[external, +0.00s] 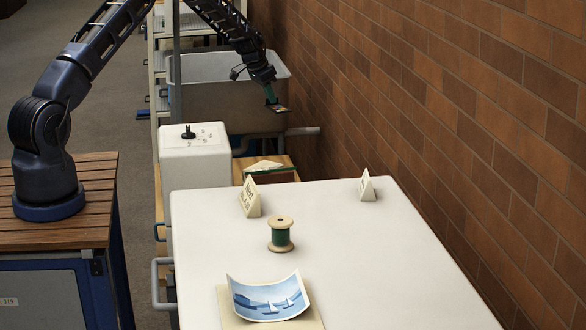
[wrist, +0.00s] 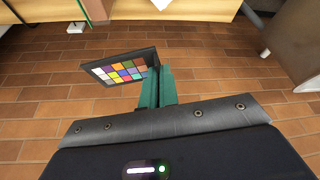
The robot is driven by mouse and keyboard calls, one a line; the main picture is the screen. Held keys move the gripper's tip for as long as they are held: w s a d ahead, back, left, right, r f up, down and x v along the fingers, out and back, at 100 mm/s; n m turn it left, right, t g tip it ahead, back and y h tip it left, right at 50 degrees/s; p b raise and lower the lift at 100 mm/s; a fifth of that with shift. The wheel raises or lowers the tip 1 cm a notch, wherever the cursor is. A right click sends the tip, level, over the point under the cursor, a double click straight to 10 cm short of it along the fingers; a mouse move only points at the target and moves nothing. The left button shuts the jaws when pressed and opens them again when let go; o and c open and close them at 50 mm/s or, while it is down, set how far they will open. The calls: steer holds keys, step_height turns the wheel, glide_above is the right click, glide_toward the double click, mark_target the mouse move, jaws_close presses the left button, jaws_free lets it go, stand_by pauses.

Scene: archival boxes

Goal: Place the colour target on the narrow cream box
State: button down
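The colour target (wrist: 122,68), a dark-framed card with coloured squares, is in my gripper (wrist: 155,88). The green fingers are shut on its right edge in the wrist view. In the external view the colour target (external: 280,108) is small below my gripper (external: 271,94), tilted, in front of the grey bin at the back. A narrow cream-white box-like block (external: 195,160) stands left of centre, with a dark knobbed piece (external: 188,132) on its top. I cannot be sure that it is the box named. The target is above and right of it, not touching it.
A wide white top (external: 380,255) holds a green spool (external: 281,234), a curled sailboat picture (external: 268,299) and two cream tent signs (external: 249,197) (external: 366,187). A grey bin (external: 222,80) stands behind. A brick wall (external: 470,110) bounds the right side.

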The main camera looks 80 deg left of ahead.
steer(key=n, duration=0.1)
glide_above(264, 163)
steer(key=s, duration=0.1)
steer(key=f, duration=0.2)
step_height(264, 163, down, 20)
steer(key=shift+s+r+y, duration=0.2)
steer(key=shift+s+y, duration=0.05)
steer(key=shift+y, duration=0.05)
steer(key=shift+f, duration=0.1)
steer(key=c, duration=2.1)
jaws_free()
steer(key=o, duration=0.4)
steer(key=v, duration=1.2)
